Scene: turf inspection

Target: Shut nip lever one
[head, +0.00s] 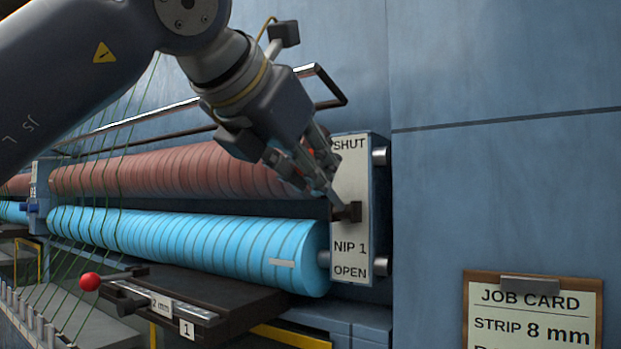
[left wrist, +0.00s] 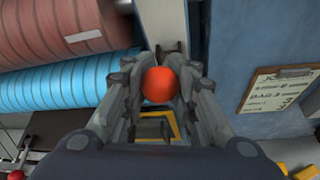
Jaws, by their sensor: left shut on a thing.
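The NIP 1 plate (head: 349,235) is mounted at the right end of the rollers, with SHUT at its top and OPEN at its bottom. The nip lever's dark pivot (head: 350,212) sits about mid-height on the plate. My left gripper (head: 322,175) is in front of the plate's upper left edge. It is shut on the lever's orange-red ball knob (left wrist: 160,85), which shows between the fingers in the left wrist view. In the head view the fingers hide most of the knob and the lever's arm, so its exact angle is hard to tell. My right gripper is not in view.
A reddish roller (head: 170,170) lies above a blue roller (head: 190,245), left of the plate. A separate red ball handle (head: 90,281) stands near a dark slide marked 1. A job card (head: 531,315) hangs at lower right.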

